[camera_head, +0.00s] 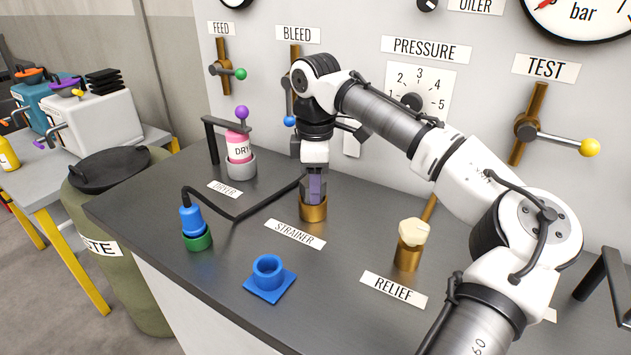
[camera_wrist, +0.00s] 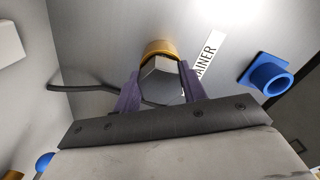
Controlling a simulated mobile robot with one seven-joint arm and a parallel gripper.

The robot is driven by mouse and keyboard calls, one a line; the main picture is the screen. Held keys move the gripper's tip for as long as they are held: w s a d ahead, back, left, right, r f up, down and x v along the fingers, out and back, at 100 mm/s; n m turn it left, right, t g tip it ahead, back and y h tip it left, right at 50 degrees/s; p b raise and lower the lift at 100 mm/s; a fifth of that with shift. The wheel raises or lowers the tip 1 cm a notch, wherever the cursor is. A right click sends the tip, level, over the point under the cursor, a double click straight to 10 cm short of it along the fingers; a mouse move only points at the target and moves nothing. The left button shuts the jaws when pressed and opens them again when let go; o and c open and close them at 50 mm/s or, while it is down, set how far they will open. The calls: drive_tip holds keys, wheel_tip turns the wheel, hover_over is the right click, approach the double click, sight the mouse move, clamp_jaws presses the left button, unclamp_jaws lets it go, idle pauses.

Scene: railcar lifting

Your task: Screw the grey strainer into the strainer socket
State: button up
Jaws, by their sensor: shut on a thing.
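The strainer socket (camera_head: 314,209) is a brass-coloured ring on the dark bench top, behind the STRAINER label (camera_head: 295,233). My gripper (camera_head: 314,187) points down right above it, with its purple fingers on both sides of the grey strainer. In the wrist view my gripper (camera_wrist: 160,95) is shut on the hex-shaped grey strainer (camera_wrist: 160,80), with the brass socket (camera_wrist: 160,47) just beyond it. The strainer's lower end is hidden by the socket and fingers, so I cannot tell how deep it sits.
A blue flanged holder (camera_head: 268,275) stands at the front of the bench. A blue plug in a green base (camera_head: 197,236) has a black cable running behind the socket. The pink dryer bottle (camera_head: 239,148) is at back left, the relief valve (camera_head: 410,245) at right.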

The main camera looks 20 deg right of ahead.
drive_tip(key=m+p, duration=0.1)
drive_tip(key=m, duration=0.1)
drive_tip(key=shift+r+m, duration=0.1)
drive_tip(key=shift+m, duration=0.2)
drive_tip(key=m+p, duration=0.2)
drive_tip(key=m, duration=0.3)
drive_tip(key=m+p, duration=0.2)
drive_tip(key=m, duration=0.1)
drive_tip(key=shift+r+m, duration=0.1)
drive_tip(key=shift+m, duration=0.3)
drive_tip(key=m+p, duration=0.1)
drive_tip(key=m, duration=0.2)
drive_tip(key=shift+p, duration=0.35)
drive_tip(key=shift+m, duration=0.3)
drive_tip(key=o, duration=0.7)
drive_tip(key=shift+d, duration=0.1)
drive_tip(key=shift+o, duration=0.4)
drive_tip(key=shift+d+f, duration=0.1)
drive_tip(key=shift+f, duration=0.1)
